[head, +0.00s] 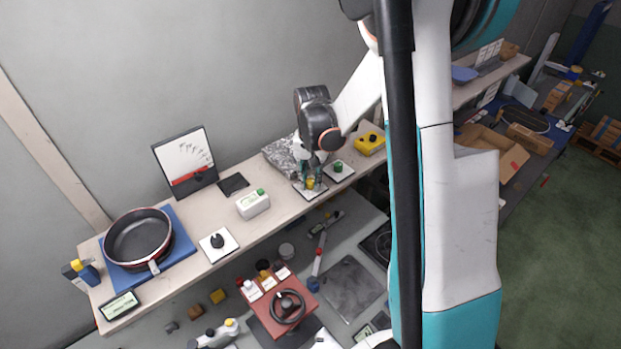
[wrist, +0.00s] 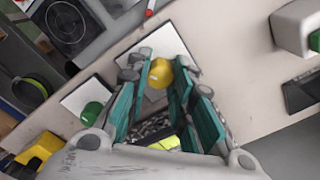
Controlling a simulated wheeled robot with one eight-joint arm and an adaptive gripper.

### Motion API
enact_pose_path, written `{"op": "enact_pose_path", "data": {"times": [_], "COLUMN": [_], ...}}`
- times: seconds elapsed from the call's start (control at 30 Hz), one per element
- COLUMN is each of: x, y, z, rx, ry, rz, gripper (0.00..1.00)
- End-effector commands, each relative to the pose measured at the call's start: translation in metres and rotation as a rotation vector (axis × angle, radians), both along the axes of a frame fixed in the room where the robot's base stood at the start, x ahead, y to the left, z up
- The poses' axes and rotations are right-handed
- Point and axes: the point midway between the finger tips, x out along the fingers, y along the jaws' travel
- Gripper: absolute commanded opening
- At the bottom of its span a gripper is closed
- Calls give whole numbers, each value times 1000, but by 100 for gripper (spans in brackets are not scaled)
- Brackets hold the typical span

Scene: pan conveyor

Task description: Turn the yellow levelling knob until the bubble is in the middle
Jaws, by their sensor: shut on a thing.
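The yellow knob (head: 310,184) stands on a white square plate (head: 298,190) near the front edge of the bench. It also shows in the wrist view (wrist: 160,73), between the fingertips. My gripper (head: 312,179) points down and is shut on the yellow knob; in the wrist view the gripper (wrist: 159,80) has a green-padded finger on each side of it. A yellow-green strip (wrist: 165,144) shows low between the fingers, partly hidden by my gripper; I cannot tell whether it is a level vial. I cannot make out any bubble.
A green knob (head: 338,167) on another white plate stands close on the right, with a yellow box (head: 370,143) beyond. Crumpled foil (head: 283,156) lies behind my gripper. A white box with a green cap (head: 253,204), a black knob (head: 217,241) and a pan (head: 137,238) stand left.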

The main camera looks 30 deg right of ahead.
Motion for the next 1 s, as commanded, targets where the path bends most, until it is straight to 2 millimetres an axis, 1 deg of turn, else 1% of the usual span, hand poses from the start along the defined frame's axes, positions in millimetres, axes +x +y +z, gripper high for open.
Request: {"op": "enact_pose_path", "data": {"times": [0.1, 0.3, 0.4, 0.67, 0.7, 0.77, 1.0], "x": [0, 0, 0, 0, 0, 0, 0], "y": [0, 0, 0, 0, 0, 0, 0], "z": [-4, -3, -1, 0, 0, 0, 0], "rx": [0, 1, 1, 0, 0, 0, 0], "ry": [-1, -1, -1, 0, 0, 0, 0], "rz": [86, 226, 251, 253, 253, 253, 252], "gripper": [0, 0, 0, 0, 30, 43, 43]}}
